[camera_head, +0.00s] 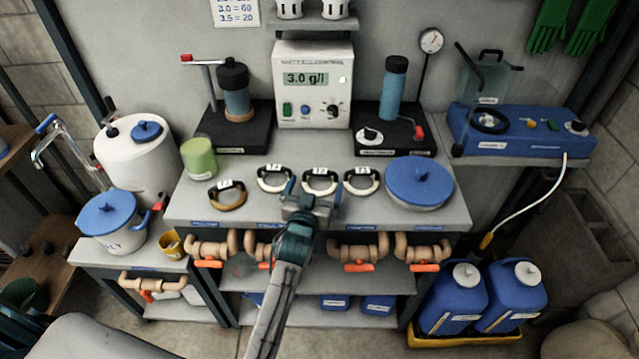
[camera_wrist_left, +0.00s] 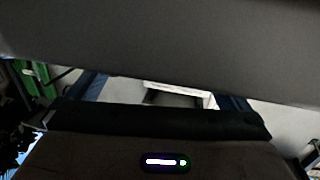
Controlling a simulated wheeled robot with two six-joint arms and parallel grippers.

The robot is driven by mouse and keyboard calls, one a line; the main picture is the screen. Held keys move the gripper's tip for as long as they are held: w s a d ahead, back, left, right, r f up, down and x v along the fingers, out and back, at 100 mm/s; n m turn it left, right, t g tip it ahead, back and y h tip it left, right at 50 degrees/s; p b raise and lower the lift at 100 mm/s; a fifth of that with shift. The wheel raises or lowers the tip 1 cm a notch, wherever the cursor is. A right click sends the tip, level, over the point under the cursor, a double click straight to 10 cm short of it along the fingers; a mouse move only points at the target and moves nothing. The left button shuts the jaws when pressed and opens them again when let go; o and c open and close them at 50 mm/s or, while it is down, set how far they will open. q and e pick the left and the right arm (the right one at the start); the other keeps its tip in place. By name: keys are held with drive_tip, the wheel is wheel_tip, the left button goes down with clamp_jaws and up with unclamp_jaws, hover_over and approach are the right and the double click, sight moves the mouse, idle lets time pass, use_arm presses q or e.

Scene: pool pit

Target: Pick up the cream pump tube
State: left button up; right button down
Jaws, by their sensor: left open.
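Several small ring-shaped tubes with white tags lie in a row on the grey worktop. One is brownish tan (camera_head: 227,199); three look pale cream with dark parts: a left one (camera_head: 275,181), a middle one (camera_head: 321,185) and a right one (camera_head: 361,184). I cannot tell by colour which one the task calls cream. My left gripper (camera_head: 312,196) is open in front of the middle pale ring, with its fingertips close to it; contact cannot be judged. The left wrist view is mostly blocked by dark and grey surfaces and shows no tube clearly. My right gripper is not seen.
A blue-lidded round pot (camera_head: 420,185) stands right of the rings, a green cup (camera_head: 199,158) to their left. Two black-based devices and a white display unit (camera_head: 313,88) stand behind. Tan pipes with orange handles (camera_head: 358,267) run below the worktop's front edge.

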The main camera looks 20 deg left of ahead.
sight(319, 176)
use_arm(q)
drive_tip(key=shift+w+f+b, duration=0.15)
drive_tip(key=shift+w+b, duration=0.05)
drive_tip(key=shift+w, duration=0.45)
drive_tip(key=shift+w+f+b, duration=0.15)
drive_tip(key=shift+w+b, duration=0.05)
drive_tip(key=shift+w, duration=0.7)
drive_tip(key=shift+a, duration=0.1)
drive_tip(key=shift+r, duration=0.1)
drive_tip(key=shift+c, duration=0.2)
drive_tip(key=c, duration=0.7)
drive_tip(key=shift+c, duration=0.7)
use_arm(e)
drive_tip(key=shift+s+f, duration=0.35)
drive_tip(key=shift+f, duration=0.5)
use_arm(q)
drive_tip(key=shift+r, duration=0.15)
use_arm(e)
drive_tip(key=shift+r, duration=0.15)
